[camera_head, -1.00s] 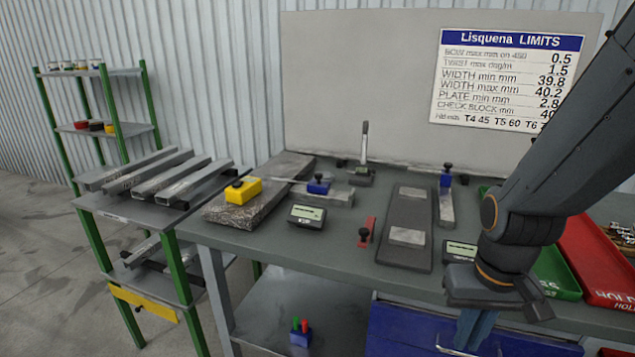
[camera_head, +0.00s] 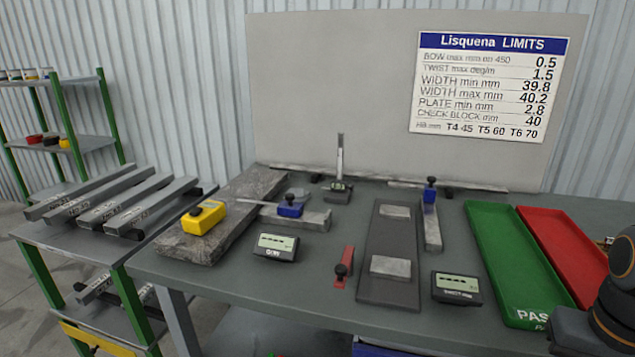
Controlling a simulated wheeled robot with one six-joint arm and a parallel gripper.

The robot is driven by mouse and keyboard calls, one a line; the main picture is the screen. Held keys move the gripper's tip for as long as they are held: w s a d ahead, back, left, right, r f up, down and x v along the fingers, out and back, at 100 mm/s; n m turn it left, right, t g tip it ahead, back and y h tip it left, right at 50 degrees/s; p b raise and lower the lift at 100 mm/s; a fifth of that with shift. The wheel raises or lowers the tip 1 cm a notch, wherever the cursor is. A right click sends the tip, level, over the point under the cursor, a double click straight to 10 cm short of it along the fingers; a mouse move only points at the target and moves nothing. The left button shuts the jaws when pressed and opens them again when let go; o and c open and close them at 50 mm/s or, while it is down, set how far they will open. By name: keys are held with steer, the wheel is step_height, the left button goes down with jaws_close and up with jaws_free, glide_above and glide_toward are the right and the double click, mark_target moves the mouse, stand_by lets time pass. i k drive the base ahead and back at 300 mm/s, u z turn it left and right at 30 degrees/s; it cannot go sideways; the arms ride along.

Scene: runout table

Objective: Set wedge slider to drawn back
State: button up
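No part is labelled as the wedge slider, and I cannot tell for certain which it is. A red tapered strip with a black knob (camera_head: 342,268) lies on the runout table (camera_head: 215,290), left of a dark plate. A blue block with a black knob (camera_head: 291,206) sits by a grey metal bar with a thin strip reaching left. Another blue block with a black knob (camera_head: 430,190) is at the far end of an upright-running grey bar (camera_head: 432,228). My gripper is out of view; only part of my arm shows at the right edge.
A yellow block (camera_head: 203,217) rests on a dark stone slab (camera_head: 170,245). Displays stand at the front (camera_head: 276,247) and right (camera_head: 456,288). The dark plate (camera_head: 390,240) carries two light blocks. A green tray (camera_head: 480,215) and a red tray (camera_head: 545,225) lie at right.

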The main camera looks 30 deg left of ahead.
mark_target(288, 208)
steer(key=i, duration=0.15)
steer(key=u, duration=0.95)
